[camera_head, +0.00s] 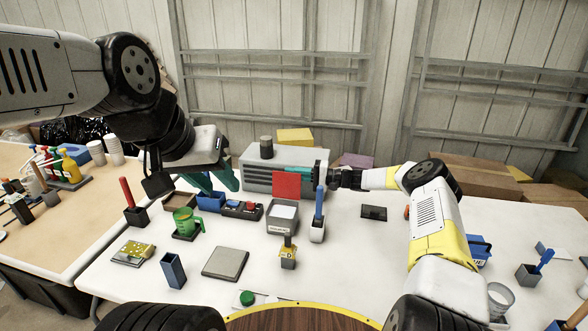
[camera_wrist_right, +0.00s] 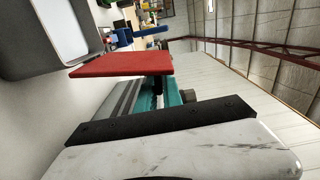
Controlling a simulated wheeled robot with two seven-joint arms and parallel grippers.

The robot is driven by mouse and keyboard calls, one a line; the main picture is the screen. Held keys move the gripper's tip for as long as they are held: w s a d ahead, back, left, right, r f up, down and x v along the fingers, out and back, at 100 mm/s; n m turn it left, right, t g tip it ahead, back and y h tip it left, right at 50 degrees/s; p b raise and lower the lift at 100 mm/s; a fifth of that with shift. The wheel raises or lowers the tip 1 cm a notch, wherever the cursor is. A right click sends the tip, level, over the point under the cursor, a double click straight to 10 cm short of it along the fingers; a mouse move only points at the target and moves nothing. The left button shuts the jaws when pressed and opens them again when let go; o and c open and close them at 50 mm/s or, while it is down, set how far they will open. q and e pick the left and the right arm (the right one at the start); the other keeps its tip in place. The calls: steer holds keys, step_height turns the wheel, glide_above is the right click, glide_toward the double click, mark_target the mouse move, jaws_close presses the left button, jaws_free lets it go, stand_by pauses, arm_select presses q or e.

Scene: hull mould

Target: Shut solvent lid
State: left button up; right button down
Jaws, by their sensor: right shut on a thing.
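The solvent box (camera_head: 283,221) is a grey container on the white table, with a pale inside showing at its top. Its red lid (camera_head: 286,185) stands upright at the back, so the box is open. In the right wrist view the lid (camera_wrist_right: 120,66) appears as a thin red plate, and part of the box (camera_wrist_right: 70,35) shows at upper left. My right gripper (camera_head: 315,174) reaches in from the right and is shut on the lid's right edge; the exact contact is partly hidden. My left gripper (camera_head: 213,180) is open and empty, left of the box above the table.
A yellow-marked item (camera_head: 288,257) stands in front. A grey case (camera_head: 262,176) stands behind.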

mark_target(290, 179)
steer(key=shift+s+f, duration=0.1)
steer(key=shift+f, duration=0.15)
stand_by(0.7)
steer(key=shift+s+a+r+n, duration=0.1)
steer(key=shift+s+r+n, duration=0.1)
steer(key=shift+s+n, duration=0.35)
steer(key=shift+s+a+r+n, duration=0.1)
steer(key=shift+s+r+n, duration=0.1)
steer(key=shift+s+n, duration=0.35)
steer(key=n, duration=0.1)
steer(key=s+n, duration=0.2)
steer(key=shift+s+a+r, duration=0.15)
steer(key=shift+a+r, duration=0.05)
steer(key=shift+r, duration=0.05)
steer(key=shift+s, duration=0.4)
steer(key=shift+s+a, duration=0.1)
steer(key=c, duration=1.5)
jaws_free()
steer(key=shift+r, duration=0.1)
steer(key=shift+s+d, duration=0.25)
steer(key=shift+d, duration=1)
steer(key=shift+s+d, duration=0.2)
steer(key=shift+d, duration=1.1)
steer(key=shift+s+d, duration=0.25)
steer(key=shift+d, duration=1)
